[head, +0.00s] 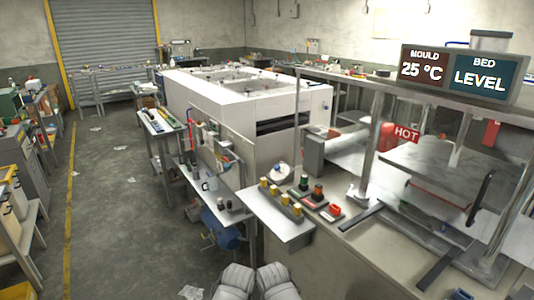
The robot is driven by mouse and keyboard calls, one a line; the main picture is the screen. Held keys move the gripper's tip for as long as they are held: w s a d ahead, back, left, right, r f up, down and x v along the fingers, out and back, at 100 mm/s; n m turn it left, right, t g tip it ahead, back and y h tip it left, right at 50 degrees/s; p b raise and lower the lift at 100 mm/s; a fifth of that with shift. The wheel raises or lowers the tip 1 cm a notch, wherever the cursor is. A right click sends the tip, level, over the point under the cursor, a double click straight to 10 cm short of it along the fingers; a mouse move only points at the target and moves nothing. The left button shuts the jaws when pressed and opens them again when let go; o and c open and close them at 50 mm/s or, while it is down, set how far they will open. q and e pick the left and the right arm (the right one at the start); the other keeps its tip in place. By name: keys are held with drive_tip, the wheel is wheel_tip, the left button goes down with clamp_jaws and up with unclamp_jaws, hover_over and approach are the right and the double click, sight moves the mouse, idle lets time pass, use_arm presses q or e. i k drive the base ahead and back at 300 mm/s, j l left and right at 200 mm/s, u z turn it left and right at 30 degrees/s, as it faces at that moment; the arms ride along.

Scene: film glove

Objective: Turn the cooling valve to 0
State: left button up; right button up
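I cannot pick out the cooling valve for certain. A small control panel (268,215) on the near bench carries a row of yellow knobs (275,190), and their settings are too small to read. A round white dial (279,172) stands behind them. A sign (459,74) above the press reads mould 25 °C and bed level. Two pale grey ribbed shapes at the bottom edge look like parts of me. No gripper fingers show in the head view.
Green and red buttons sit beside the panel. A large white machine (240,105) stands behind. The grey floor at left is open, with scattered paper scraps. Cluttered benches line the far left.

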sight(277, 168)
drive_tip(key=i+j, duration=0.15)
drive_tip(key=i, duration=0.3)
drive_tip(key=i+j, duration=0.2)
drive_tip(key=i, duration=0.2)
drive_tip(key=i+j, duration=0.15)
drive_tip(key=i, duration=0.3)
drive_tip(key=i+j, duration=0.15)
drive_tip(key=i, duration=0.25)
drive_tip(key=i+j+z, duration=0.2)
drive_tip(key=i+z, duration=0.2)
drive_tip(key=z, duration=0.9)
